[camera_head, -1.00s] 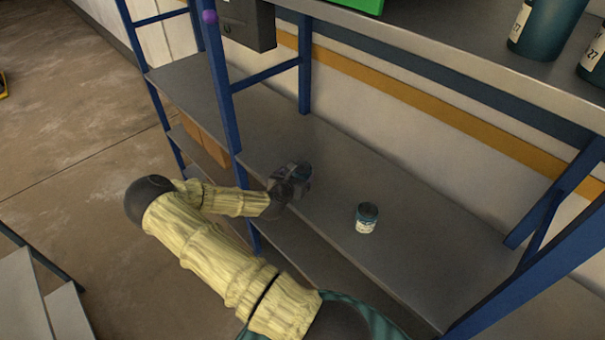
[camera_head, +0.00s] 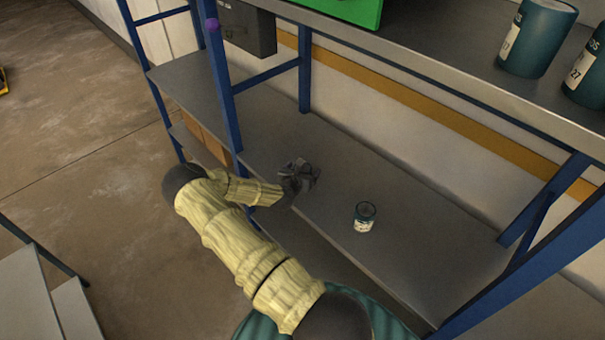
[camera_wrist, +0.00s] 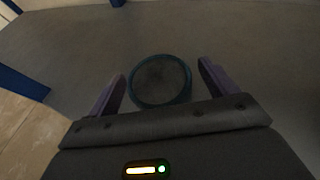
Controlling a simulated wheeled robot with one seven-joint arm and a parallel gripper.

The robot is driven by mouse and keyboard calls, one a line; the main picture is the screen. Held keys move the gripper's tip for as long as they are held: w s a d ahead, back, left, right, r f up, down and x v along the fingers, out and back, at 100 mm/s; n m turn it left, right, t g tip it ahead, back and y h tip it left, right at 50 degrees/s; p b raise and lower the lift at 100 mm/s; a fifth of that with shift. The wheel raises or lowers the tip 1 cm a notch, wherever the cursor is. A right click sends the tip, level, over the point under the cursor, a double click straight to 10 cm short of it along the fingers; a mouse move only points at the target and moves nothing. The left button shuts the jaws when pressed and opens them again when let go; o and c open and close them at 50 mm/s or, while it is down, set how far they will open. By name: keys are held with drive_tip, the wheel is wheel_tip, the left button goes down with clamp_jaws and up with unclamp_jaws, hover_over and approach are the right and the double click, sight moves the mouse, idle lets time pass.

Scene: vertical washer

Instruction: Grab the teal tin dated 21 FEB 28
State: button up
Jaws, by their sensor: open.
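My gripper (camera_head: 310,174) is over the middle shelf (camera_head: 420,255), its jaws open. In the wrist view, a round teal-rimmed tin (camera_wrist: 160,80) with a dark grey top stands between the open fingers (camera_wrist: 162,71), seen from above; its label is not visible. In the head view my gripper appears to hide that tin. Another teal tin (camera_head: 365,217) with a pale label stands upright on the same shelf, right of and nearer than my gripper. Its date is too small to read.
Larger teal tins (camera_head: 537,38) with white labels stand on the upper shelf (camera_head: 440,62); one label shows 27. Blue posts (camera_head: 225,90) frame the rack. A grey box (camera_head: 246,28) hangs at the left. The shelf's right part is clear.

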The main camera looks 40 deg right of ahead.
drive_tip(key=shift+c, duration=0.3)
drive_tip(key=c, duration=1.2)
drive_tip(key=shift+o, duration=0.2)
drive_tip(key=shift+r, duration=0.1)
wheel_tip(320, 180, up, 10)
drive_tip(key=b, duration=0.4)
